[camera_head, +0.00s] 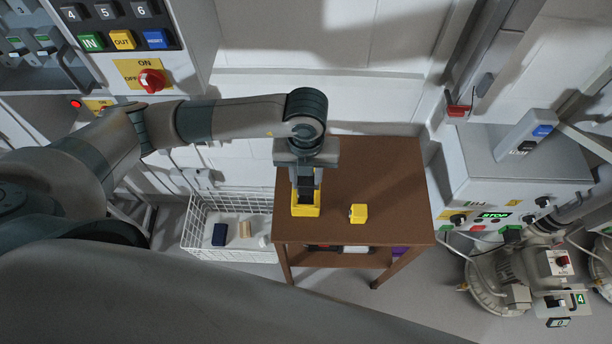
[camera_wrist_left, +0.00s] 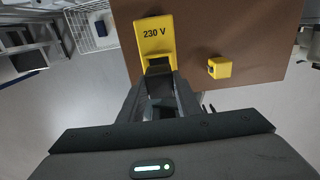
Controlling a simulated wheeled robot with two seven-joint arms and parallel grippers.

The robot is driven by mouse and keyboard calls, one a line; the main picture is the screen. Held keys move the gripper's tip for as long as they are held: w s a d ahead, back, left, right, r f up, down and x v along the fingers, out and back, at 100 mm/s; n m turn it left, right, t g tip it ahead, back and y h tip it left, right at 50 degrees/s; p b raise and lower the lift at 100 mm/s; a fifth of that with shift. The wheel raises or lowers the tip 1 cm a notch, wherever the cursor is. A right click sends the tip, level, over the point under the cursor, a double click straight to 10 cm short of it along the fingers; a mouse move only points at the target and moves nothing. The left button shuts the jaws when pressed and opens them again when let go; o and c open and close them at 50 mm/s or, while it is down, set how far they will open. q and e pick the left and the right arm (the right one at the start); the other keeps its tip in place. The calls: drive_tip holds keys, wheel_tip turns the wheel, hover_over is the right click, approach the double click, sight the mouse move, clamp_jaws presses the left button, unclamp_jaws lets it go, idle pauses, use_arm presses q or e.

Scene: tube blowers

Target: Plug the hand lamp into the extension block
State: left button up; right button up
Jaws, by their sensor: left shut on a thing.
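A yellow piece marked "230 V" (camera_wrist_left: 154,36) is at the left part of the brown table. It also shows in the head view (camera_head: 306,211), below my left gripper. My left gripper (camera_head: 305,192) points down, shut on this piece; its dark fingers (camera_wrist_left: 160,72) cover the near part. I cannot tell if the piece touches the table. A small yellow cube (camera_head: 357,213) sits apart to the right, with a dark mark on one face in the wrist view (camera_wrist_left: 220,67). I cannot make out a lamp or cord for certain. My right gripper is out of view.
The brown table (camera_head: 385,180) has free room behind and right of the cube. A white wire basket (camera_head: 190,235) with a few small items stands to the left. Grey control box (camera_head: 530,165) and pump machinery stand right. A wall panel with buttons (camera_head: 120,40) is upper left.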

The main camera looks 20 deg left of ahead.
use_arm(q)
drive_tip(key=shift+f+b, duration=0.7)
drive_tip(key=shift+f, duration=0.95)
drive_tip(key=shift+b, duration=0.35)
idle(0.5)
drive_tip(key=shift+b, duration=0.3)
idle(0.5)
drive_tip(key=shift+f+b, duration=0.65)
drive_tip(key=shift+f, duration=0.15)
idle(0.5)
